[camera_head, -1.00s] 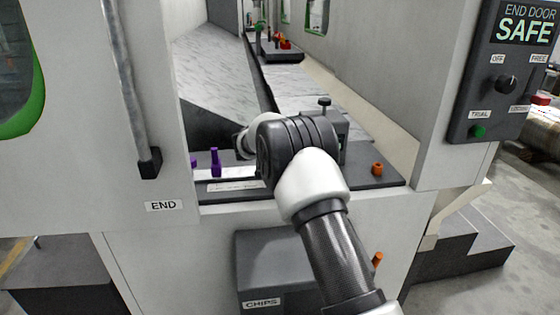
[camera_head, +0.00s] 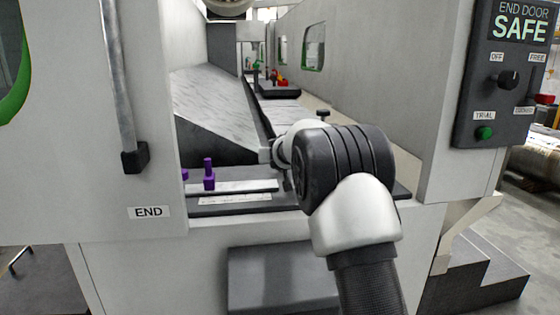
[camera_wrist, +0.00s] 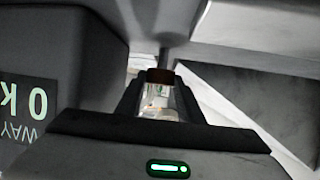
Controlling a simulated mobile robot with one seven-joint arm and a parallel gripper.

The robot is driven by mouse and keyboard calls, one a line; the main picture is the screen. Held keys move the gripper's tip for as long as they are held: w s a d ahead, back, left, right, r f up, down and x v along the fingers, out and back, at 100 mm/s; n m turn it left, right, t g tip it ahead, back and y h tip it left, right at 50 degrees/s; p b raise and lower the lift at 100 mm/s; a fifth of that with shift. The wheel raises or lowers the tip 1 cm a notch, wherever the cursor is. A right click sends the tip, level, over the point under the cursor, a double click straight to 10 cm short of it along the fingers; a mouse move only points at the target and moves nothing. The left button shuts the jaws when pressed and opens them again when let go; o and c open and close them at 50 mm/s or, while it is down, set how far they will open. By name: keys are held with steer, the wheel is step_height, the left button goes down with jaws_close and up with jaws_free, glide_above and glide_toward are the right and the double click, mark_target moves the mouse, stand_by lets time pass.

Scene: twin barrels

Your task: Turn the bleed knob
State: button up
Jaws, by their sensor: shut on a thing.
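A grey post (camera_wrist: 163,55) rises just beyond that piece. I cannot tell for sure whether the piece is the bleed knob, as no label shows. In the head view my arm covers my gripper and whatever it holds. A small black knob (camera_head: 323,113) shows just above my wrist, at the right side of the opening.
Purple pegs (camera_head: 209,174) stand on the dark tray (camera_head: 230,208) at the left. A dark panel with an upside-down lit display (camera_wrist: 25,110) is close at left in the wrist view. The END DOOR control box (camera_head: 495,75) is at right, a door handle (camera_head: 120,90) at left.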

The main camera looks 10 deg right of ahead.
stand_by(0.3)
steer(key=o, duration=1.1)
steer(key=shift+c, duration=0.2)
steer(key=v, duration=1.7)
steer(key=shift+s, duration=0.2)
